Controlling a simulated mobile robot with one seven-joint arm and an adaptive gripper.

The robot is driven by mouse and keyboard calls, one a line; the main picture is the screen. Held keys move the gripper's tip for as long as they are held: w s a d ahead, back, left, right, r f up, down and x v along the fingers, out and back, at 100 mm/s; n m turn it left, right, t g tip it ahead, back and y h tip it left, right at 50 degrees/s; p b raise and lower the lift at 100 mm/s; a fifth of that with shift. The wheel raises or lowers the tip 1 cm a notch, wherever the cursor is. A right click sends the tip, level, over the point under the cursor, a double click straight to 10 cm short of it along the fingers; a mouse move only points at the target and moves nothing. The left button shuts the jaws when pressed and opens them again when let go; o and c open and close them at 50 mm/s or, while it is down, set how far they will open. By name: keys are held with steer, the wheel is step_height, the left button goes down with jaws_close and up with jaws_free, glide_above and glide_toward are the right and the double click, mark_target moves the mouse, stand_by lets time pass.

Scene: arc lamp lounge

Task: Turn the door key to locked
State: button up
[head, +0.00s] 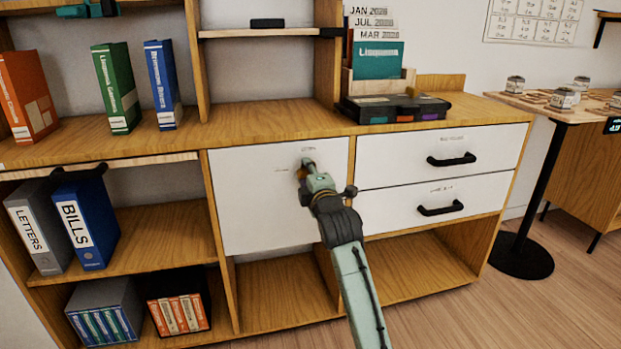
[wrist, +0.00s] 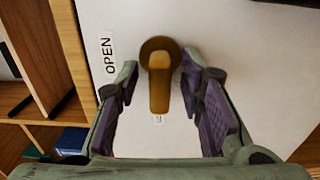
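The door key (wrist: 159,80) is a brass-coloured piece on a round base, set in the white cabinet door (head: 250,200). In the wrist view its grip points down in the picture, and the word OPEN (wrist: 108,53) is printed to its left. A small mark, too small to read, shows just below the grip. My gripper (wrist: 158,85) is open, with one finger on each side of the key and a gap visible on both sides. In the head view my gripper (head: 308,168) is at the upper right of the door and mostly hides the key.
Two white drawers with black handles (head: 451,159) are right of the door. Open shelves with binders (head: 82,222) are at the left. A black tray (head: 395,108) and a card box stand on top. A round-based table (head: 520,256) stands at the right; the floor in front is clear.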

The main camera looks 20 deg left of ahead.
steer(key=v, duration=1.2)
steer(key=shift+w, duration=0.1)
